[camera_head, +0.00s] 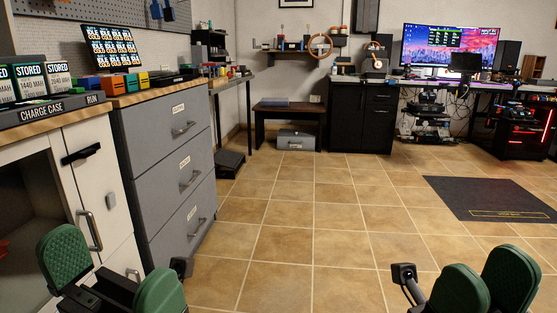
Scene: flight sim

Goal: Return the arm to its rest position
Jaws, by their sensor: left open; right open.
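My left gripper (111,278) shows at the bottom left, with two green padded fingers spread apart and nothing between them. It is in front of the white cabinet and the grey drawer unit; whether it touches either I cannot tell. My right gripper (487,284) shows at the bottom right, with its two green fingers apart and no object seen between them. It is over the tiled floor. The lower parts of both grippers are cut off by the bottom edge, and most of both arms is out of view.
A grey drawer unit (165,170) and a white cabinet (105,185) with a charge case (42,108) on top stand close on the left. The tiled floor (320,220) is open in the middle. A dark mat (485,197) lies at right. Desks and a black cabinet (360,120) line the back.

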